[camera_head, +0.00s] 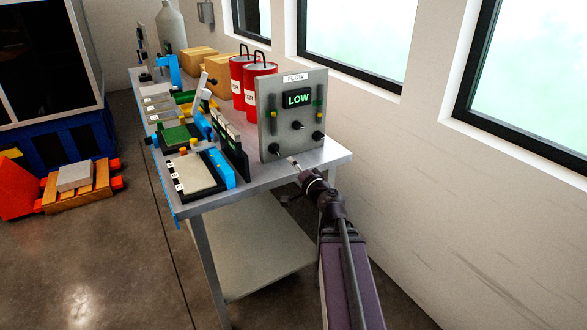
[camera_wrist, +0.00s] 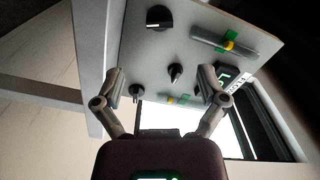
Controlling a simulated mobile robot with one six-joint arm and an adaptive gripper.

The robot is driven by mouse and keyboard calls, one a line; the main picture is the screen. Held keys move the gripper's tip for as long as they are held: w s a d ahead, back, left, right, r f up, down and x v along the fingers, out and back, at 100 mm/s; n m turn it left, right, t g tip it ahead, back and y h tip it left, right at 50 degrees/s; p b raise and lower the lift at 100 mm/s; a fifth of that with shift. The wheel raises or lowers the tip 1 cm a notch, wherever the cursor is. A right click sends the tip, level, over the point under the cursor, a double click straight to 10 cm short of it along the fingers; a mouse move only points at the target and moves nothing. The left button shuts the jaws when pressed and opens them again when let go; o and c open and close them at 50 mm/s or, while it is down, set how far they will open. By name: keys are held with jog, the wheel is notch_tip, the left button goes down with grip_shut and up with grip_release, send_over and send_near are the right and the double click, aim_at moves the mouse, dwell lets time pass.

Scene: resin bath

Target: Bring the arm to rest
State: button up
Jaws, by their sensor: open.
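My gripper (camera_head: 294,163) reaches out at the front right corner of the metal bench, just in front of the flow panel (camera_head: 267,105). In the wrist view my gripper (camera_wrist: 160,82) has its two fingers spread apart with nothing between them. The grey panel (camera_wrist: 193,15) fills the upper middle there, with black knobs and green and yellow gauges. One knob (camera_wrist: 176,73) shows in the gap between the fingers, but I cannot tell how far it is from them. The panel's display reads LOW in the head view.
The bench (camera_head: 327,152) carries two red drums (camera_head: 256,90), cardboard boxes (camera_head: 217,78) and several trays and racks. A wall with windows (camera_head: 355,35) runs along the right. A wooden pallet (camera_head: 80,192) with a grey block sits on the left floor. The floor between is clear.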

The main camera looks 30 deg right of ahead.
jog(key=a+f+n+g+y, duration=0.1)
jog(key=a, duration=0.2)
jog(key=a+f+n+g+y, duration=0.1)
jog(key=a+n, duration=0.1)
jog(key=a, duration=0.1)
jog(key=a+f+n+g+y, duration=0.1)
jog(key=a+n+y, duration=0.1)
jog(key=a, duration=0.1)
jog(key=shift+w+a+f, duration=0.3)
jog(key=shift+a+f, duration=0.05)
jog(key=shift+f, duration=0.05)
jog(key=s+a+f+n+g, duration=0.7)
jog(key=a+f+g, duration=0.35)
jog(key=a, duration=0.25)
jog(key=s+f+n+g+h, duration=0.1)
jog(key=s+f+g+h, duration=0.3)
jog(key=s, duration=0.3)
notch_tip(320, 180, up, 20)
jog(key=p, duration=2)
jog(key=shift+s+a+r+h+p, duration=0.15)
jog(key=shift+s+h+p, duration=0.15)
